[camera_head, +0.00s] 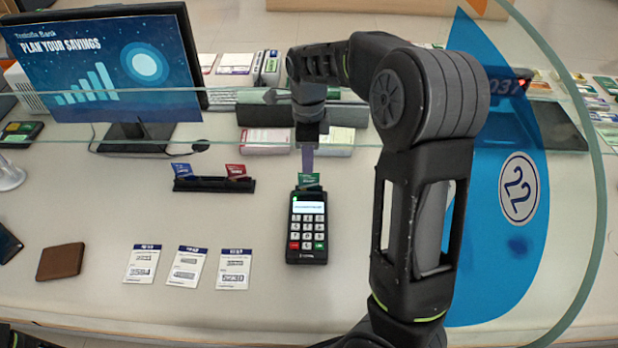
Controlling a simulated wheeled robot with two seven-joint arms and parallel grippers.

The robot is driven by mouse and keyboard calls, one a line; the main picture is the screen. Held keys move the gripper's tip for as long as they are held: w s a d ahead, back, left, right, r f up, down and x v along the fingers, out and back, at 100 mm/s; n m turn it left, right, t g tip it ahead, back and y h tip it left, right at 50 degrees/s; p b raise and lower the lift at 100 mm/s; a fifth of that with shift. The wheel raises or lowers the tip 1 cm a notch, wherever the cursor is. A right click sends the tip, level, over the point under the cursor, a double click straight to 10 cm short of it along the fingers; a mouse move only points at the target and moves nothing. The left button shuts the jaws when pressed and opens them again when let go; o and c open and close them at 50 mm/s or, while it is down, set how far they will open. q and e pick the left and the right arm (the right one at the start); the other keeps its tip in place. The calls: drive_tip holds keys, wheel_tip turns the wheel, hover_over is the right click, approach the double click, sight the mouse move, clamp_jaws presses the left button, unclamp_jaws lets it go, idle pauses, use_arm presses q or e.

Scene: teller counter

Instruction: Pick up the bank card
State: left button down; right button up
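A green card (308,181) stands in the top end of a black card terminal (307,226) with a lit screen and keypad. A blue card (187,171) and a red card (236,171) stand in a long black holder (212,185) to its left. I cannot tell from the picture which of these is the task's bank card. My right gripper (307,158) points down just behind the green card, and its dark body hides what lies behind. Its fingers are too small and overlapped to show whether they are open or touch the card.
A clear glass screen (250,141) crosses the counter behind the terminal. A monitor (105,65) stands at back left. A brown wallet (61,262) and three printed slips (187,267) lie at front left. The counter in front of the terminal is clear.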

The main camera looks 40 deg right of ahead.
sight(309, 178)
drive_tip(key=shift+f, duration=1.3)
drive_tip(key=shift+d+f+p, duration=0.15)
drive_tip(key=shift+f+p, duration=0.6)
drive_tip(key=shift+f, duration=1.9)
clamp_jaws()
